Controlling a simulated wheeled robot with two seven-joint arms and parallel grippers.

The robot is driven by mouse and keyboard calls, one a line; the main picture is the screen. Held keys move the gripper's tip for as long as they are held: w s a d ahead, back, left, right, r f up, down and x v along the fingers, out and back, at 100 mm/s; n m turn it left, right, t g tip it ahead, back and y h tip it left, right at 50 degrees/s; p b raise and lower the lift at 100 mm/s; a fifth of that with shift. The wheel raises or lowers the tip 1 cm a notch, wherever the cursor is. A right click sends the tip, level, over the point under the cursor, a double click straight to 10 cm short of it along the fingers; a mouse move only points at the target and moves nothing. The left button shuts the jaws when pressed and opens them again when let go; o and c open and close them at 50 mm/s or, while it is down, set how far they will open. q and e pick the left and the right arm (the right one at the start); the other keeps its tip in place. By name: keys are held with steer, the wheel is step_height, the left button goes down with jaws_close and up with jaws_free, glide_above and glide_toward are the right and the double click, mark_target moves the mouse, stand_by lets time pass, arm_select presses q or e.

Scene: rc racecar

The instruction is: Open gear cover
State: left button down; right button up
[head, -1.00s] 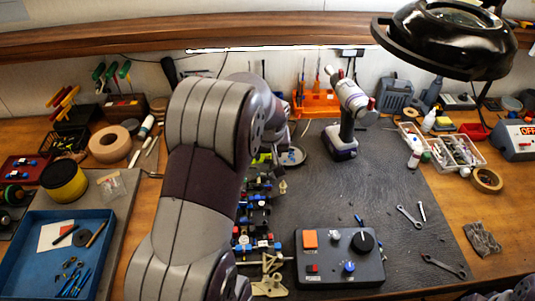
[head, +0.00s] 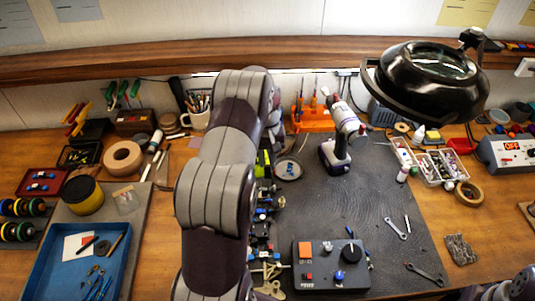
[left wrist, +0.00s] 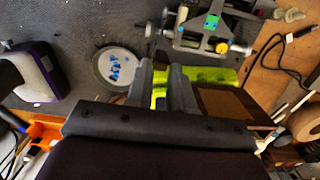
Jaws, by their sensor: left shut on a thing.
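The RC car chassis (head: 262,229), with blue, red and black parts, lies on the dark mat, partly hidden by my left arm. One end of it shows at the top of the left wrist view (left wrist: 212,28), with a yellow round part. My left gripper (left wrist: 161,76) is shut on a yellow-green piece (left wrist: 205,74), beside the chassis end. This piece also shows next to my arm in the head view (head: 262,163). I cannot tell whether it is the gear cover. In the head view the left fingers are hidden behind my arm. My right gripper is not in view.
A round dish (head: 289,169) with blue screws sits close to the left gripper. A power drill (head: 339,148) stands beyond it. A black control box (head: 330,265) is right of the chassis. A magnifier lamp (head: 425,80) overhangs the back right. The mat's right half is mostly clear.

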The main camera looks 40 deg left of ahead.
arm_select(q)
steer(key=shift+w+a, duration=0.1)
steer(key=c, duration=1.1)
jaws_free()
steer(key=r+p, duration=0.3)
steer(key=r, duration=0.1)
steer(key=r+p, duration=0.3)
steer(key=r, duration=0.1)
steer(key=w+r+p, duration=0.1)
steer(key=r+p, duration=0.2)
steer(key=r, duration=0.1)
steer(key=shift+a+r+p, duration=0.35)
steer(key=shift+a+p, duration=0.05)
